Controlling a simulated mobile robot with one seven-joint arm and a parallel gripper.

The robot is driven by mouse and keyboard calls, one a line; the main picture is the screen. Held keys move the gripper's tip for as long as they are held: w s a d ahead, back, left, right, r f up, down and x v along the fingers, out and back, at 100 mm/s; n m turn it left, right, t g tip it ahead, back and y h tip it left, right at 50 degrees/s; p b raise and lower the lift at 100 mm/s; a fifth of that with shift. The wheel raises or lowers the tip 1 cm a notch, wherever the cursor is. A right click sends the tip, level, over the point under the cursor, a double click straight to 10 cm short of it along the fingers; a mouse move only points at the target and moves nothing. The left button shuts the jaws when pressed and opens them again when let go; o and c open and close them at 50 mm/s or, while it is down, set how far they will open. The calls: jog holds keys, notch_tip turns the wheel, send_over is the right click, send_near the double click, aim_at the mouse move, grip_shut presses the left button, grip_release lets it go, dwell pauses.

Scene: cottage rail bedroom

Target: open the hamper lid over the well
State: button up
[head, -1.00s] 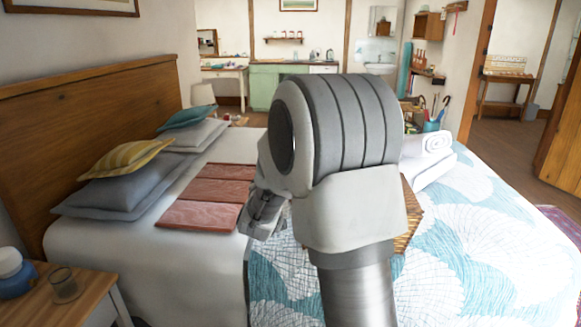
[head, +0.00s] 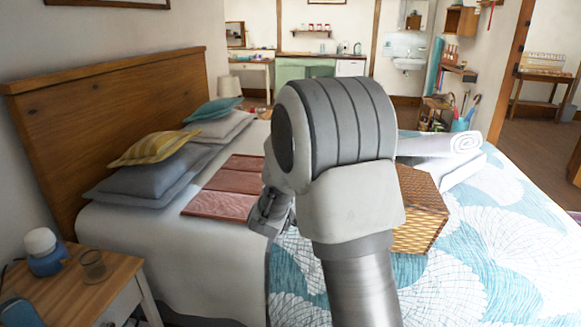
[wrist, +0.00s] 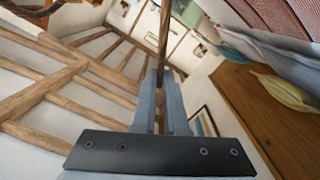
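A woven wicker hamper (head: 420,215) stands on the bed, partly hidden behind my arm in the head view. Its woven right side shows; its lid and well cannot be made out. My gripper (head: 266,222) is at the left of my arm, over the near part of the bed and to the left of the hamper, apart from it. In the wrist view my gripper's fingers (wrist: 160,85) lie close together with nothing clearly held; whether they touch is unclear. The wrist view faces the ceiling beams and walls, without the hamper.
Reddish-brown panels (head: 228,187) lie flat on the bed, left of my gripper. White rolled towels (head: 450,150) lie behind the hamper. Pillows (head: 150,175) rest by the headboard (head: 110,125). A nightstand (head: 85,290) holds a glass and a blue jar.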

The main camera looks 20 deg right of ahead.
jog(key=o, duration=0.4)
jog(key=shift+c, duration=0.2)
jog(key=p+v, duration=0.2)
jog(key=v, duration=1.5)
jog(key=shift+a, duration=0.2)
jog(key=shift+s, duration=0.1)
